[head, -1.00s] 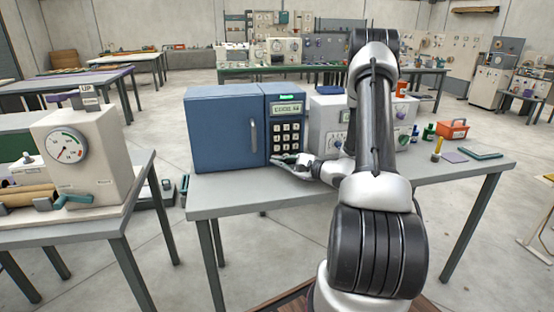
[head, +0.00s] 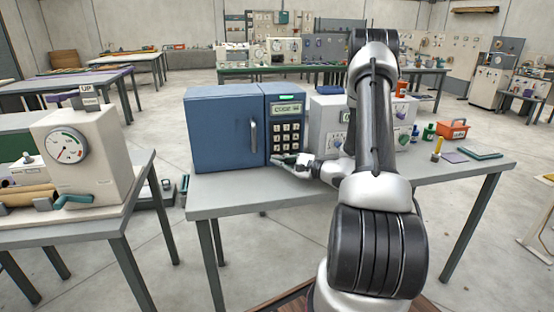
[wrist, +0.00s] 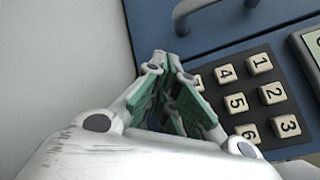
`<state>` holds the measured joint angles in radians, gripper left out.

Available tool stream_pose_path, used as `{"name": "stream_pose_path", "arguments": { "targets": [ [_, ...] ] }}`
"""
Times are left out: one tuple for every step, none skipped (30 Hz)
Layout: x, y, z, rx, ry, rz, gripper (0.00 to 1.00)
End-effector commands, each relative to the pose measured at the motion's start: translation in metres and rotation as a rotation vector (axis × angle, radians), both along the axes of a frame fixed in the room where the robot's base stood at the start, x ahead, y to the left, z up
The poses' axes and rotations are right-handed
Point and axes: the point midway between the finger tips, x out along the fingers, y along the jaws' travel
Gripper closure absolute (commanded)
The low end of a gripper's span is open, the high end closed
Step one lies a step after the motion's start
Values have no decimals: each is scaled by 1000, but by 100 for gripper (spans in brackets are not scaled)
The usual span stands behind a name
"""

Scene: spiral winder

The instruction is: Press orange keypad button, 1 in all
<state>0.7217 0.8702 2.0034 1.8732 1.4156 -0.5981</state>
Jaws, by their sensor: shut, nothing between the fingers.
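A blue cabinet (head: 222,130) stands on the grey table, with a keypad (head: 270,142) of pale keys under a lit display (head: 287,109). In the wrist view, the pale keys, including the key marked 5 (wrist: 237,103), lie right of my gripper. No orange button shows on the visible part; the lower keypad is partly hidden behind the fingers. My gripper (head: 275,160) is shut and empty, at the keypad's lower edge in the head view. In the wrist view, its green-padded fingertips (wrist: 166,66) are beside the keys; I cannot tell whether they touch.
The cabinet handle (head: 253,137) sticks out left of the keypad. A pale machine (head: 328,120) stands right of the cabinet, partly behind my arm. An orange box (head: 453,129) and small bottles are farther right. The table front (head: 250,193) is clear.

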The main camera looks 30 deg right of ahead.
Motion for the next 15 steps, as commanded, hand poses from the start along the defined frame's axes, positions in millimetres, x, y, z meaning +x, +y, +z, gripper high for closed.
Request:
{"name": "stream_pose_path", "arguments": {
  "targets": [
    [2,0,0,0,0,0,100],
    [3,0,0,0,0,0,100],
    [4,-1,0,0,1,1,100],
    [5,-1,0,0,1,1,100],
    [6,-1,0,-1,0,1,100],
    [7,-2,0,-1,0,1,100],
    [7,-2,0,-1,0,1,100],
    [7,-2,0,-1,0,0,100],
    [7,-2,0,0,0,0,100],
    [7,-2,0,0,0,0,100],
    [7,-2,0,0,0,0,100],
    [7,-2,0,0,0,0,100],
    [7,-2,0,0,0,0,100],
    [7,-2,0,0,0,0,100],
    [7,-2,0,0,0,0,100]
  ]
}}
